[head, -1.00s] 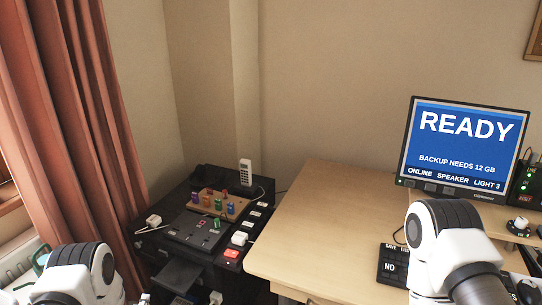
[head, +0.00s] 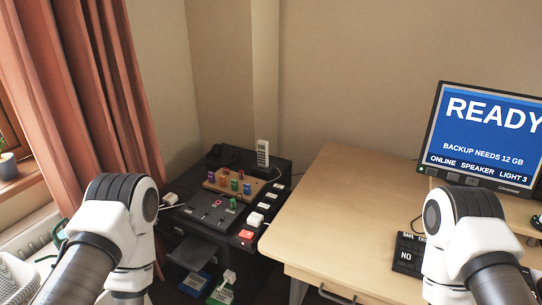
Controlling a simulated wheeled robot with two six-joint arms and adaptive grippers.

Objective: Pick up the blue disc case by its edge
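A flat blue item with a pale label (head: 195,284), which looks like the blue disc case, lies low in the open space under the black cabinet top, near the bottom of the head view. It is small, and its edges are hard to make out. My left arm comes in at lower left and my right arm at lower right. Both grippers are below the picture, so neither their fingers nor anything in them shows.
A green item (head: 220,294) lies right of the blue one. The black cabinet (head: 180,222) carries a peg board (head: 220,186), a white phone (head: 263,153) and a red block (head: 246,234). The wooden desk (head: 335,210) with a monitor (head: 486,137) stands right; a curtain (head: 85,90) hangs left.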

